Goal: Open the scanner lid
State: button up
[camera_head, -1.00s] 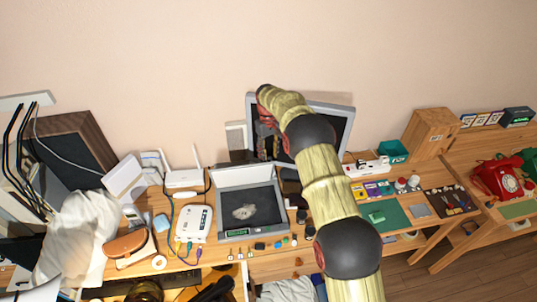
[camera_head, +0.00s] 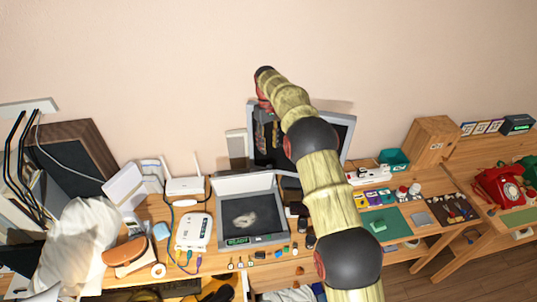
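The scanner is a grey box (camera_head: 281,237) on the wooden desk, with a dark bed (camera_head: 262,208) and a pale object lying on it. Its lid (camera_head: 243,183) is raised and stands tilted up along the back edge. A green display on its front edge seems to read READY. My gripper (camera_head: 267,134) hangs above and behind the lid, in front of the monitor screen, and appears apart from the lid. Its fingers are small and dark against the screen, so their opening is unclear. Nothing is seen held in it.
A monitor (camera_head: 343,125) stands behind the scanner. A white router (camera_head: 194,232) with cables is to its left, and small coloured items lie along its front. My arm crosses the desk right of the scanner. A red phone (camera_head: 497,186) is far right.

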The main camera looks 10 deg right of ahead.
jog(key=shift+w+r, duration=0.15)
jog(key=shift+r, duration=1.05)
jog(key=s+d+r+m+t+b, duration=0.25)
jog(key=s+r+b, duration=0.35)
jog(key=s+r, duration=1.25)
jog(key=s+d+f+t+b, duration=0.2)
jog(key=s+f+t+b, duration=0.1)
jog(key=s, duration=1.5)
jog(key=s+f+m+t+b, duration=0.1)
jog(key=s+f+m+b, duration=0.1)
jog(key=s+f, duration=0.7)
jog(key=s, duration=0.4)
jog(key=shift+s+f+t+b, duration=0.2)
jog(key=shift+f+t+b, duration=0.05)
jog(key=shift+t+b, duration=0.1)
jog(key=shift+d, duration=0.2)
